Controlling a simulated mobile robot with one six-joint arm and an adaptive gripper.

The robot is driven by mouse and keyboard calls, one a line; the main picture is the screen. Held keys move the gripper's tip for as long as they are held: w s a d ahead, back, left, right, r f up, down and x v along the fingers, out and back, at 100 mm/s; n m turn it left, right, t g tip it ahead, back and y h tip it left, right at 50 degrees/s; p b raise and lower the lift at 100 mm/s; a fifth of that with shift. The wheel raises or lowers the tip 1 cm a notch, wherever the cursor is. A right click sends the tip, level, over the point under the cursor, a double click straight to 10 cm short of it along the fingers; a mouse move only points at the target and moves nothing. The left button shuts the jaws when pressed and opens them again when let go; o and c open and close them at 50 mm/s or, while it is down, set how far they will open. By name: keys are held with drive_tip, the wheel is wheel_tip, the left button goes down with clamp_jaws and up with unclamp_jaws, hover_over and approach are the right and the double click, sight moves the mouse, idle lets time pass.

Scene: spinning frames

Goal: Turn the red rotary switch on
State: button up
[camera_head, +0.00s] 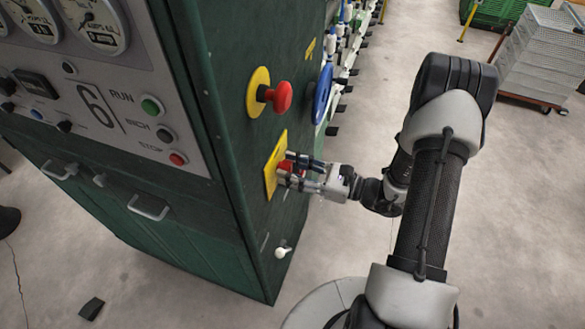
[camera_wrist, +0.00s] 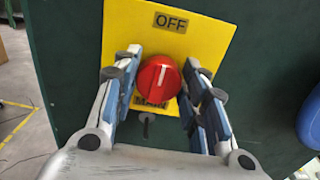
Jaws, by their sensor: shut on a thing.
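The red rotary switch (camera_wrist: 158,80) sits on a yellow plate (camera_wrist: 208,40) on the dark green cabinet side. Its white mark points up, close to the OFF label (camera_wrist: 171,22). A MAIN label (camera_wrist: 149,102) shows below the knob. My gripper (camera_wrist: 160,85) is shut on the knob, with one finger on its left and one on its right. My left finger covers part of the plate's left side.
A red mushroom button (camera_head: 281,97) on a yellow disc is above the switch plate. A blue round part (camera_head: 322,94) is to its right. A small white-knobbed lever (camera_head: 281,252) sticks out below. A wire-crate trolley (camera_head: 545,55) stands at the back right.

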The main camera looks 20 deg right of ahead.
drive_tip(key=shift+m, duration=0.3)
drive_tip(key=m+p, duration=0.1)
drive_tip(key=m, duration=0.2)
drive_tip(key=shift+m+p, duration=0.3)
drive_tip(key=shift+p, duration=0.1)
drive_tip(key=m+p, duration=0.1)
drive_tip(key=m, duration=0.3)
drive_tip(key=shift+w+d+m+p, duration=0.1)
drive_tip(key=shift+w+m+p, duration=0.05)
drive_tip(key=shift+m+p, duration=0.2)
drive_tip(key=m+p, duration=0.1)
drive_tip(key=m, duration=0.3)
drive_tip(key=shift+f+m, duration=0.1)
drive_tip(key=shift+m, duration=0.15)
drive_tip(key=shift+f+m+p, duration=0.15)
drive_tip(key=shift+m+p, duration=0.6)
drive_tip(key=shift+m, duration=1.55)
drive_tip(key=o, duration=1)
